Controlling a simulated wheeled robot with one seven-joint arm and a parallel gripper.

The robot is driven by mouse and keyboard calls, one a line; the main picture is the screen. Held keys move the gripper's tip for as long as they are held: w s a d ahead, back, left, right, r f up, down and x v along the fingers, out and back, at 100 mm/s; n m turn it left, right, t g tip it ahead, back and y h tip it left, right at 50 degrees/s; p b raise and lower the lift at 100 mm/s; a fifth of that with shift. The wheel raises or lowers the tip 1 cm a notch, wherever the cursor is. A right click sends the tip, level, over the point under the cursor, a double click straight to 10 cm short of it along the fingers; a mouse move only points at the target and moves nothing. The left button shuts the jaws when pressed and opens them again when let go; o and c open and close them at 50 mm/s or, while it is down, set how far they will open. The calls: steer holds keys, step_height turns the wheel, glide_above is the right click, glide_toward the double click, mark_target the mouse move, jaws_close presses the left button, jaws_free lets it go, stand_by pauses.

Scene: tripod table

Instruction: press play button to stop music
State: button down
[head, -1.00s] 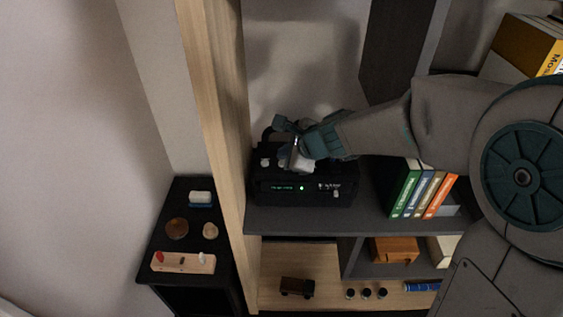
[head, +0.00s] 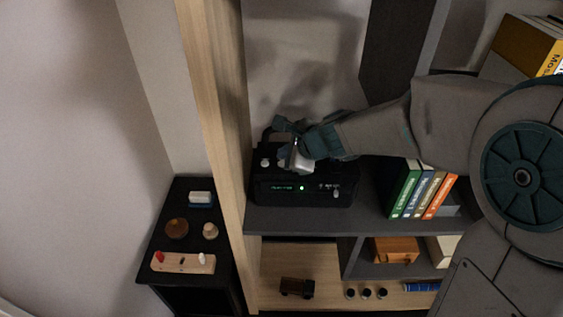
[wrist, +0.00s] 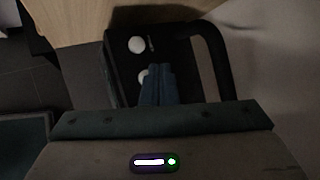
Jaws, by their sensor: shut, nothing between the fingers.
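The music player (head: 305,190) is a black box on the dark shelf, with a handle at its back. Its front has a small lit display (head: 283,188) and a green light (head: 302,188). Pale round buttons are on its top; one (head: 265,162) shows at the left. The wrist view shows one button (wrist: 137,45) clear and another (wrist: 144,76) partly covered by my fingers. My gripper (wrist: 160,70) is shut and empty, above the player's top with its fingertips beside the partly covered button. I cannot tell whether they touch it.
A wooden post (head: 222,150) stands close left of the player. Upright books (head: 420,192) are to its right. A low black cabinet (head: 160,235) with small items stands left of the post. The shelf below holds a toy truck (head: 297,287).

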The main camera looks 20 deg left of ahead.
steer(key=shift+f, duration=0.1)
steer(key=shift+f+b, duration=0.35)
steer(key=shift+b, duration=0.1)
steer(key=shift+f+b, duration=0.35)
steer(key=shift+b, duration=0.05)
stand_by(0.7)
steer(key=shift+r, duration=0.1)
steer(key=shift+r+p, duration=0.7)
steer(key=shift+p, duration=0.05)
steer(key=shift+r, duration=0.1)
step_height(320, 180, up, 5)
steer(key=p, duration=0.4)
steer(key=shift+p, duration=0.3)
